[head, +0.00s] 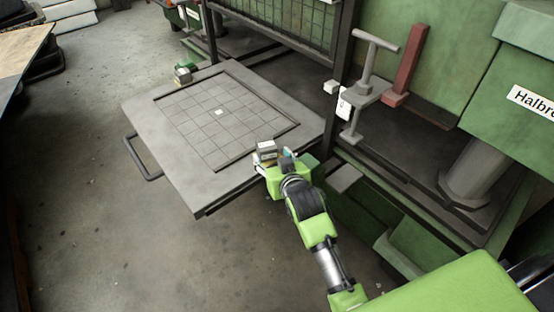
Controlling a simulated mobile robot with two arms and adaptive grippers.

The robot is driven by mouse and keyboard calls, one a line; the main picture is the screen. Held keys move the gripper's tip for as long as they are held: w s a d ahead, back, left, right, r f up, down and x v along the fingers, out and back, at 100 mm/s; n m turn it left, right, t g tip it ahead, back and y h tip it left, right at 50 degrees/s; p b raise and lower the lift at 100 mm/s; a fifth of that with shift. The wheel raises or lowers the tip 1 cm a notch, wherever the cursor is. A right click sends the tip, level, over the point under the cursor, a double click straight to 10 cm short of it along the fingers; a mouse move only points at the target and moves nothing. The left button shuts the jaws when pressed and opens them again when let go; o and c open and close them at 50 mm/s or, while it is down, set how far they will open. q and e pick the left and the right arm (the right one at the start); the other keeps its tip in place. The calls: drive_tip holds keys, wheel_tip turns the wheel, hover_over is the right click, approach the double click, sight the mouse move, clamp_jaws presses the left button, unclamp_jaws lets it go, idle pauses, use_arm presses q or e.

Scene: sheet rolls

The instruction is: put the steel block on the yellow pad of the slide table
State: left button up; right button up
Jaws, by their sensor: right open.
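The slide table (185,168) is a flat grey plate with a gridded, recessed middle and a handle on its left side. A small grey steel block (266,147) stands at its near right edge, with a bit of yellow (261,160) low beside it, probably the pad. Whether the block rests fully on the pad cannot be told at this size. My right gripper (283,158) is open, close beside the block on its right; a gap between them is not clear. Its fingers partly hide the block's lower right. My left gripper is not in view.
Another small grey block with yellow and green (184,74) sits at the table's far left corner. A small white square (219,112) lies on the grid. Right of the table stand a grey T-handled clamp (366,75) and a dark red bar (408,62). The grid is otherwise clear.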

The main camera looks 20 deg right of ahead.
drive_tip(key=v, duration=0.5)
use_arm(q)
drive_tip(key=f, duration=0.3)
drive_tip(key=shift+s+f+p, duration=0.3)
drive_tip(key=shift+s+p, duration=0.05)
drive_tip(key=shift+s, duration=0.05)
use_arm(e)
drive_tip(key=s+f+n+g, duration=0.2)
drive_tip(key=s+f+g, duration=0.9)
drive_tip(key=s+f, duration=1.8)
drive_tip(key=shift+s+d+n+y, duration=0.25)
drive_tip(key=shift+d+n+y, duration=0.05)
drive_tip(key=shift+n, duration=0.1)
